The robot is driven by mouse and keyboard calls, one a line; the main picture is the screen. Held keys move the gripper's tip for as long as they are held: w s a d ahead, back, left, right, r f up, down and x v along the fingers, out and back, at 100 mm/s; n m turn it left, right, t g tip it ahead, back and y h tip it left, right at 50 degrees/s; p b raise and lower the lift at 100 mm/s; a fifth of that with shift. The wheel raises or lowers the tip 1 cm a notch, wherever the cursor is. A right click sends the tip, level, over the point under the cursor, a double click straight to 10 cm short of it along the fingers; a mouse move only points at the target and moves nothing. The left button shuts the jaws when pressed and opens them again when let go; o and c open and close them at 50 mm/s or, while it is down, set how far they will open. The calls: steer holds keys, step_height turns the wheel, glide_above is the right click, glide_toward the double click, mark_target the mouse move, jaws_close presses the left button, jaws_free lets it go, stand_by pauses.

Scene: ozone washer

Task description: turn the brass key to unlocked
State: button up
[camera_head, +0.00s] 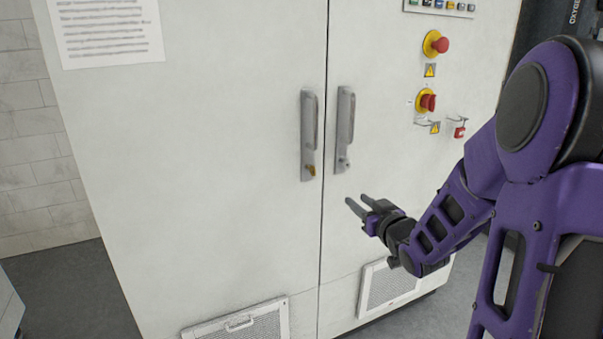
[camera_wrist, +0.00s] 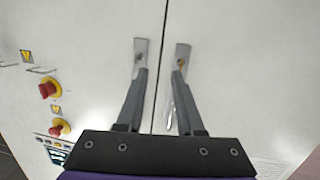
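The small brass key (camera_head: 312,170) sits at the lower end of the left door handle (camera_head: 309,125) on a white cabinet. It also shows in the wrist view (camera_wrist: 182,63), where the cabinet appears upside down, just beyond the right-hand fingertip. The key is too small to tell its exact turn. My gripper (camera_head: 359,202) is open and empty, below and to the right of the key, apart from it. In the wrist view my gripper (camera_wrist: 158,72) shows two spread fingers with the door seam between them; the fingers hide parts of both handles.
The right door handle (camera_head: 345,130) has a silver lock at its lower end. Red emergency buttons (camera_head: 436,44) and a red padlock-like tag (camera_head: 459,129) are on the cabinet's right side. Vent grilles (camera_head: 242,323) are low on the doors.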

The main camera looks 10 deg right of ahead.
mark_target(315, 171)
steer(key=w+a+y, duration=0.1)
steer(key=w+a, duration=0.2)
steer(key=w, duration=0.2)
steer(key=w+a+r, duration=0.1)
steer(key=w+a, duration=0.1)
steer(key=w, duration=0.3)
steer(key=w+a+r+n+t+y+b, duration=0.1)
steer(key=w+a, duration=0.2)
steer(key=w, duration=0.2)
steer(key=shift+w+a+y, duration=0.25)
steer(key=shift+a+y, duration=0.05)
jaws_close()
steer(key=shift+f, duration=0.1)
